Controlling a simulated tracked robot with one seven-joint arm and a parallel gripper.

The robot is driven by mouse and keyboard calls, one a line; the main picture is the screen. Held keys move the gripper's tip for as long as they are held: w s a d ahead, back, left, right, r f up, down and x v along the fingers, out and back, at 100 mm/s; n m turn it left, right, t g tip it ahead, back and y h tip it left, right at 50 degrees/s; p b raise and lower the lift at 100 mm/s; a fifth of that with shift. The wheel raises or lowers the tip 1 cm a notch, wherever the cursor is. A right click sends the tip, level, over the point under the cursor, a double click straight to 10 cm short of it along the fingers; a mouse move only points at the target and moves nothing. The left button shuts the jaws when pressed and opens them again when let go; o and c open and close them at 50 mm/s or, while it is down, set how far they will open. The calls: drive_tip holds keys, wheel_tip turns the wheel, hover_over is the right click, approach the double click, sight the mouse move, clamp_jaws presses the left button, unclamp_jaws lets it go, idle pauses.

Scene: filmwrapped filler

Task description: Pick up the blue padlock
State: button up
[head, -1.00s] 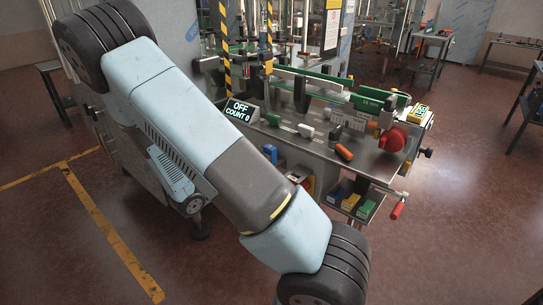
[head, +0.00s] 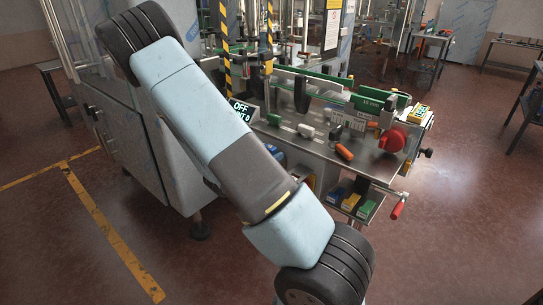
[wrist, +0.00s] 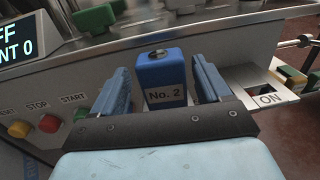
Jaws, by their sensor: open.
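The blue padlock (wrist: 165,72), labelled "No. 2", shows in the middle of the wrist view, at the front of the machine. My gripper (wrist: 160,66) is open, with one blue finger at each side of the padlock in that view. A gap shows on both sides. I cannot tell how deep the padlock sits between the fingers. In the head view my arm hides the gripper and most of the padlock area; a bit of blue shows beside the arm.
Red, yellow and green buttons (wrist: 48,124) are left of the gripper in the wrist view, below a lit display (wrist: 16,40).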

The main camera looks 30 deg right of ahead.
drive_tip(key=shift+x, duration=1.25)
drive_tip(key=shift+c, duration=0.2)
drive_tip(key=c, duration=1.2)
drive_tip(key=shift+r, duration=0.1)
